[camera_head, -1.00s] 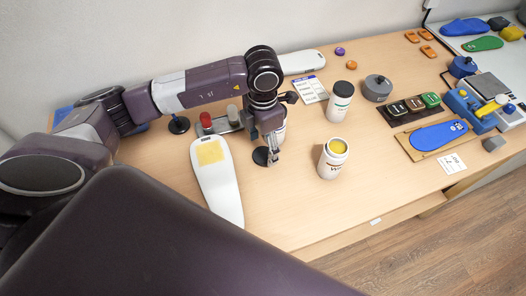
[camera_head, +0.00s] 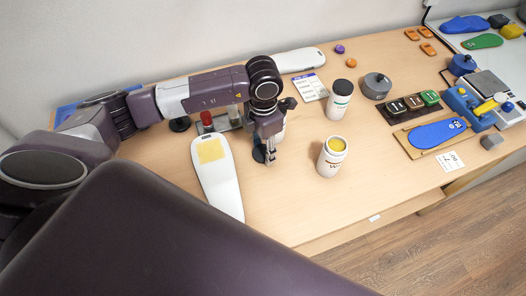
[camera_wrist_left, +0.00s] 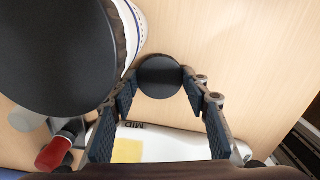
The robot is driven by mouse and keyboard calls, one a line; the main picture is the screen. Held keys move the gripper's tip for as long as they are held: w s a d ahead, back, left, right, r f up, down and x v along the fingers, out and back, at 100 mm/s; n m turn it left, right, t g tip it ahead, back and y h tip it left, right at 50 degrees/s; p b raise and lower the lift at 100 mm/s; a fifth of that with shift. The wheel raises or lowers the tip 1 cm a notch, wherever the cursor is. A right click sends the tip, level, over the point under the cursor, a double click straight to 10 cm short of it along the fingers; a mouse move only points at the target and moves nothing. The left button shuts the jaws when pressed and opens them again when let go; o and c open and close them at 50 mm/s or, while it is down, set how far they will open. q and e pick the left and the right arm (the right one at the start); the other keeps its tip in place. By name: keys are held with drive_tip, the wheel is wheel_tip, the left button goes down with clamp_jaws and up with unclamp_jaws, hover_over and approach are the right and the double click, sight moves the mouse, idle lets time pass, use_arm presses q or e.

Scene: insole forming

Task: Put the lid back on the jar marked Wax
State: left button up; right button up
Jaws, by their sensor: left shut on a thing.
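The jar marked Wax (camera_head: 330,164) stands upright and open on the table, with yellow wax (camera_head: 337,145) showing in its mouth. My left gripper (camera_head: 271,158) is left of this jar, apart from it, low over the table. It is shut on a round black lid (camera_wrist_left: 160,77), whose sides touch both fingertips in the left wrist view. The lid shows in the head view as a dark disc (camera_head: 259,152), partly hidden by the fingers. The height of the lid above the table is hard to tell. My right gripper is not in view.
A jar with a black lid (camera_wrist_left: 55,50) stands close beside my left gripper, mostly hidden in the head view. Another lidded jar (camera_head: 339,101) stands behind the Wax jar. A white insole form (camera_head: 218,177) lies left of the gripper. Table between gripper and Wax jar is clear.

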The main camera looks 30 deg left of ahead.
use_arm(q)
drive_tip(key=shift+r, duration=0.1)
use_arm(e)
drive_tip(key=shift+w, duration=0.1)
use_arm(q)
drive_tip(key=shift+w+r, duration=0.1)
drive_tip(key=shift+r, duration=0.45)
wheel_tip(320, 180, up, 12)
drive_tip(key=b, duration=0.3)
wheel_tip(320, 180, up, 7)
hover_over(263, 152)
drive_tip(key=shift+f, duration=0.15)
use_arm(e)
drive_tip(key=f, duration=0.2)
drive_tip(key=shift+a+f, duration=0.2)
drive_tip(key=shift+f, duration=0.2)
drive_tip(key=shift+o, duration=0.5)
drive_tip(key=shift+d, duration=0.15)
